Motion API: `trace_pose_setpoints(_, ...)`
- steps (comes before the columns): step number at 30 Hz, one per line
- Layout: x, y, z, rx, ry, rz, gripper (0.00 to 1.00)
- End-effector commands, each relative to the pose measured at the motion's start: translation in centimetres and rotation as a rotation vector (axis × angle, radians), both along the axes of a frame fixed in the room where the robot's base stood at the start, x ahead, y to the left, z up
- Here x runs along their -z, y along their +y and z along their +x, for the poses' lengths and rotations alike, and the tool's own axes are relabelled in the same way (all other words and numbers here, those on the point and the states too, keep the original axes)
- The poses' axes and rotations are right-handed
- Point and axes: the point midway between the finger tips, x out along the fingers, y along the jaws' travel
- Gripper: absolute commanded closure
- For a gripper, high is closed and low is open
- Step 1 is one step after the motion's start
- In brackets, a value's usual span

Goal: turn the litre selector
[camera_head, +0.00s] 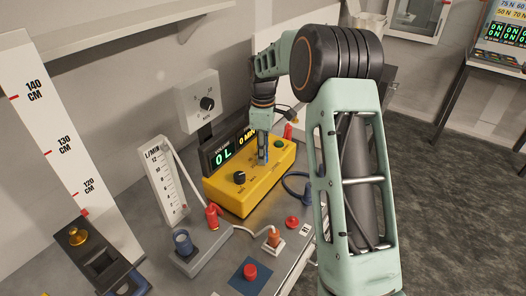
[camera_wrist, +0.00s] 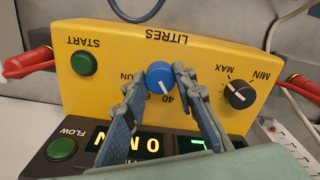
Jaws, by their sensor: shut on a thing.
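The litre selector is a blue knob (camera_wrist: 159,76) with a white pointer mark, on the sloping face of a yellow box (camera_head: 226,200) beside the word LITRES. In the wrist view my gripper (camera_wrist: 160,82) has one fingertip on each side of the knob and is shut on it. In the head view my gripper (camera_head: 263,160) points down onto the yellow box, and its fingers hide the blue knob. A digital display (camera_head: 223,157) behind the box reads 0 L and 0 MIN.
A black MIN–MAX knob (camera_wrist: 239,94) and a green START button (camera_wrist: 84,64) flank the blue knob. Red connectors (camera_wrist: 28,62) stick out at the box's sides. A white L/MIN gauge (camera_head: 166,180) and a red-buttoned blue plate (camera_head: 250,272) stand on the bench.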

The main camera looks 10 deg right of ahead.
Motion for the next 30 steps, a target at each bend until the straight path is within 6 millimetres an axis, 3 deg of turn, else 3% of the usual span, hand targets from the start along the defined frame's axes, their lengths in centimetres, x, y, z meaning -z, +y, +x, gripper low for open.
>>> trace_pose_setpoints(18, -0.06, -0.03, 0.01, -0.531, 0.002, 0.001, 0.99)
trace_pose_setpoints(30, -0.01, -0.04, 0.07, -0.687, 0.000, 0.000, 0.99)
